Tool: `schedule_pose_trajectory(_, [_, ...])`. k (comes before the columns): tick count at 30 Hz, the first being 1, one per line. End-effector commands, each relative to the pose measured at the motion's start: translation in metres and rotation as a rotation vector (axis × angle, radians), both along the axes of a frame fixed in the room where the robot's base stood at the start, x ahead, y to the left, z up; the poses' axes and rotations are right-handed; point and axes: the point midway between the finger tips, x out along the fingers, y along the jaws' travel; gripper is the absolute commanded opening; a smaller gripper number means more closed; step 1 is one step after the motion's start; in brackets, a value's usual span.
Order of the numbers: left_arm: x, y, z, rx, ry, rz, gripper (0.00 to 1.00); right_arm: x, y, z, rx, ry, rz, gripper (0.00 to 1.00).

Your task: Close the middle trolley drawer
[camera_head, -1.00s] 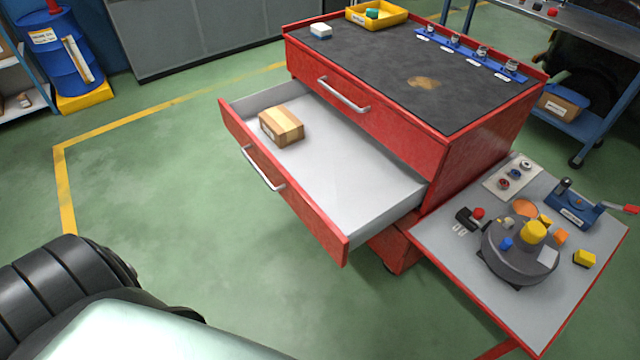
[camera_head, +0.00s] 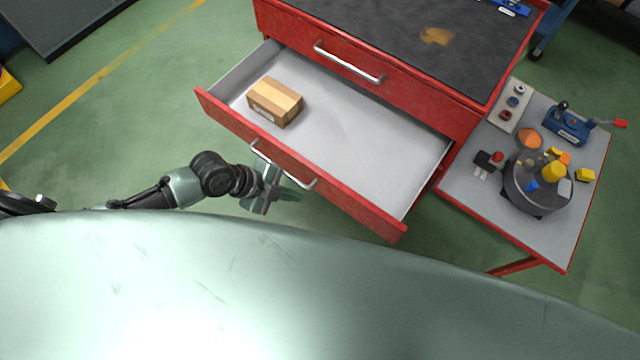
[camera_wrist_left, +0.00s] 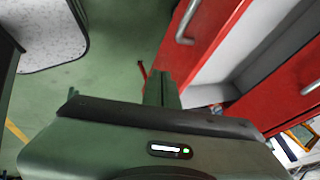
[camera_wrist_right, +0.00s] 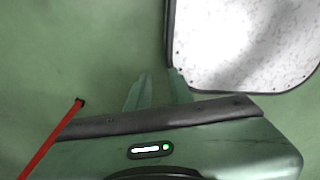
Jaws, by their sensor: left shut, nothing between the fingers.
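The red trolley's middle drawer (camera_head: 350,150) is pulled out in the head view, with its grey inside showing. A cardboard box (camera_head: 274,102) lies in it towards the left. The drawer's silver handle (camera_head: 305,183) is on the red front and also shows in the left wrist view (camera_wrist_left: 187,22). My left gripper (camera_head: 290,193) is in front of the drawer front, by the handle and partly over it in the picture. It is shut and empty, its fingers (camera_wrist_left: 161,88) together; contact cannot be told. My right gripper (camera_wrist_right: 158,88) is open and empty over the floor.
The top drawer (camera_head: 380,85) is closed under the dark worktop (camera_head: 400,35). A grey side table (camera_head: 465,190) with a turntable (camera_head: 535,185) stands at the trolley's right. Green floor (camera_head: 130,130) is clear left of the trolley.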

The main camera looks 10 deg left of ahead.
Motion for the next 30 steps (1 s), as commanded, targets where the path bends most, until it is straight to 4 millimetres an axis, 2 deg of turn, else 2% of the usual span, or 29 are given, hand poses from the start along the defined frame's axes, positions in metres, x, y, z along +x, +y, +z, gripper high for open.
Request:
schedule_pose_trajectory(11, [0.024,-0.044,-0.063,-0.002,0.0,0.005,0.0,-0.003,-0.009,0.011,-0.011,0.005,0.004,0.22])
schedule_pose_trajectory(13, [0.039,-0.047,-0.058,-0.002,-0.004,0.006,0.0,-0.003,-0.008,0.017,-0.01,0.004,0.006,0.22])
schedule_pose_trajectory(18, [0.055,-0.053,-0.059,-0.001,-0.003,0.005,0.0,-0.002,-0.006,0.021,-0.008,0.004,0.007,0.22])
schedule_pose_trajectory(30, [0.06,-0.055,-0.061,0.0,-0.003,0.004,0.0,0.001,0.005,0.022,0.005,-0.001,0.003,0.22])
